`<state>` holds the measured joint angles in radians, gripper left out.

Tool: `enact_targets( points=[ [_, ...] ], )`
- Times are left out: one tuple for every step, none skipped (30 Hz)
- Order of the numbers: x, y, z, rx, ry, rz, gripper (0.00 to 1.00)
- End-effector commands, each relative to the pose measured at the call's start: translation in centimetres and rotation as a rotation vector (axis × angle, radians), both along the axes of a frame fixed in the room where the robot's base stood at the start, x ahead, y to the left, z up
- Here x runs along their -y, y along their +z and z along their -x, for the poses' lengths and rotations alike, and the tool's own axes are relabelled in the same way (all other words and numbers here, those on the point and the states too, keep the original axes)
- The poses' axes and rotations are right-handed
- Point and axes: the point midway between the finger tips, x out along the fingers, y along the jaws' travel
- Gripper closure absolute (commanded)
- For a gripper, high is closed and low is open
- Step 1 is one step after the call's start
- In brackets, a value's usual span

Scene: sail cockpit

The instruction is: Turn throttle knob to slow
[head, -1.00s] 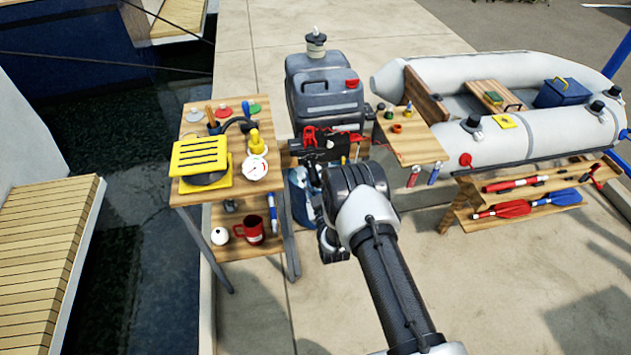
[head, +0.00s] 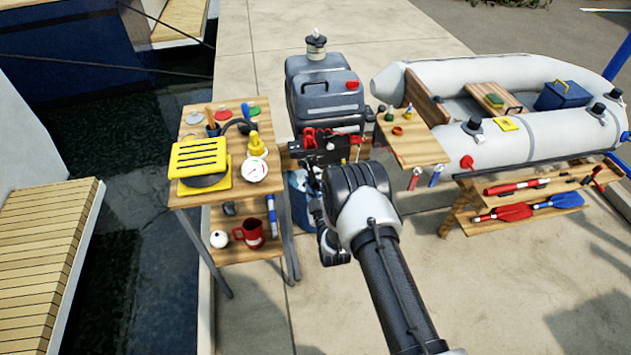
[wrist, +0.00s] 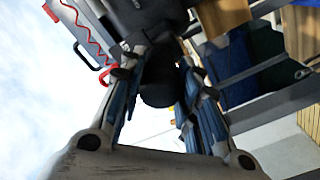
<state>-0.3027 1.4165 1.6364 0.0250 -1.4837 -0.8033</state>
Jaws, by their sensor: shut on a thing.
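The outboard motor (head: 322,95) stands at the back centre in the head view, with black and red parts (head: 330,148) at its front. In the wrist view, my gripper (wrist: 160,60) has its two fingers on either side of a black rounded knob (wrist: 158,90) and is shut on it. The knob's end points toward my palm. I cannot read any slow mark or the knob's turn angle. In the head view, my arm hides the knob and most of my gripper.
A wooden stand at left holds a yellow slatted device (head: 200,158), a gauge (head: 254,169) and a red mug (head: 250,233). A small wooden table (head: 412,150) stands right of the motor. A grey inflatable boat (head: 540,140) is farther right. The near concrete is clear.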

Motion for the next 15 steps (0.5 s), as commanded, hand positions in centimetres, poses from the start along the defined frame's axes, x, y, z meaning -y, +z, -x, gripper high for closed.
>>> enact_targets(
  points=[
    [0.02, -0.03, 0.01, 0.000, -0.001, 0.001, 0.94],
    [0.02, -0.03, 0.01, 0.000, -0.001, 0.001, 0.68],
    [0.02, -0.03, 0.01, 0.000, -0.001, 0.001, 0.65],
    [0.01, -0.02, 0.01, -0.001, -0.001, 0.000, 0.63],
    [0.01, -0.02, 0.01, 0.000, 0.000, 0.000, 0.61],
    [0.01, -0.02, 0.01, 0.000, 0.000, 0.000, 0.58],
    [0.01, -0.02, 0.01, 0.000, 0.000, 0.000, 0.56],
    [0.00, -0.01, 0.01, 0.000, 0.000, 0.000, 0.54],
    [0.01, -0.01, 0.01, 0.000, 0.000, 0.000, 0.52],
    [0.01, -0.01, 0.00, 0.000, 0.000, 0.000, 0.50],
    [0.01, -0.01, 0.00, 0.000, 0.000, 0.000, 0.49],
    [0.01, -0.01, 0.00, 0.000, 0.000, 0.000, 0.49],
    [0.00, -0.01, 0.00, 0.000, 0.000, 0.000, 0.49],
    [0.00, 0.00, 0.00, 0.000, 0.000, 0.000, 0.49],
    [0.00, 0.00, 0.00, 0.000, 0.000, 0.000, 0.49]
  ],
)
